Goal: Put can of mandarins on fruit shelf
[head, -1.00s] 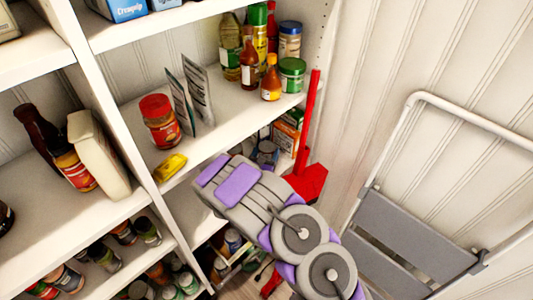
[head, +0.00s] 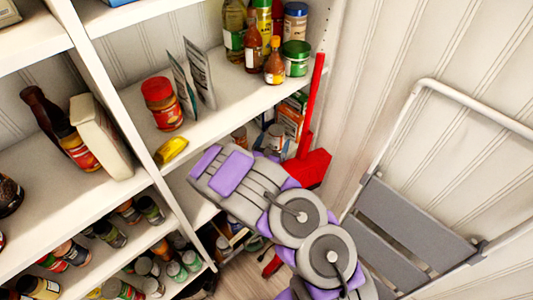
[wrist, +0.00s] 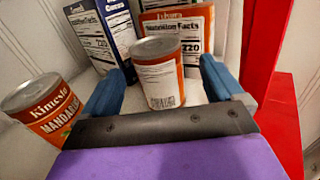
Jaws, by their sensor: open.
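A can labelled as mandarins (wrist: 42,108), orange-red with a metal lid, stands at the left of the wrist view, outside my left finger. Another can (wrist: 158,75), with an orange label, nutrition panel and barcode facing me, stands upright between the open blue fingers of my gripper (wrist: 164,88); its name is not visible. In the head view my purple and grey arm reaches under the shelf with the peanut butter jar, and my fingers are hidden. I cannot tell which shelf is the fruit shelf.
Boxes (wrist: 182,32) stand close behind the middle can. A red long-handled tool (head: 310,160) leans at the shelf's right edge, close to my gripper. A folded step ladder (head: 415,220) stands at the right. Several cans and jars (head: 110,233) fill the lower left shelf.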

